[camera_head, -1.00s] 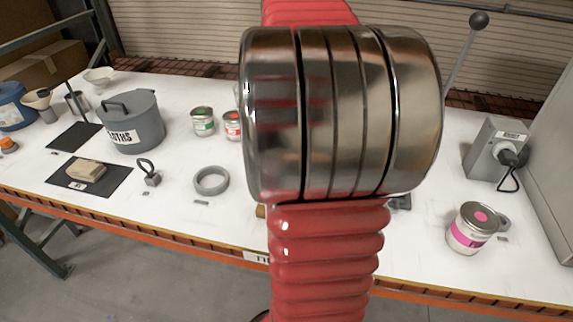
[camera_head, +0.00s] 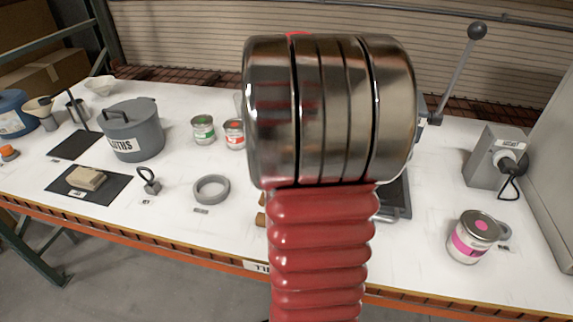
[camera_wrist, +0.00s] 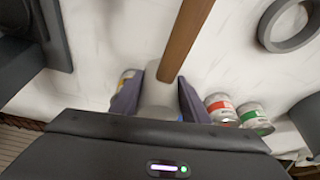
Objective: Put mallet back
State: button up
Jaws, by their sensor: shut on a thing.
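The mallet shows in the wrist view, with a pale grey head (camera_wrist: 158,97) and a long wooden handle (camera_wrist: 187,38) running up the picture. My gripper (camera_wrist: 158,100) is shut on the mallet, one finger on each side of the head. In the head view my arm hides the gripper and the mallet's head. Brown wooden pieces (camera_head: 261,219) show just left of my arm there; I cannot tell if one is the mallet's handle.
A red-labelled can (camera_head: 234,133) and a green-labelled can (camera_head: 203,129) stand left of my arm, near a grey ring (camera_head: 211,189). A lever device (camera_head: 400,196) is partly hidden behind my arm. A pink-labelled can (camera_head: 474,238) stands at the right.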

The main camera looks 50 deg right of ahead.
jog(key=shift+f, duration=1.2)
jog(key=shift+f, duration=1.9)
jog(key=shift+f, duration=0.1)
jog(key=o, duration=1.4)
jog(key=v, duration=1.2)
jog(key=shift+w, duration=0.1)
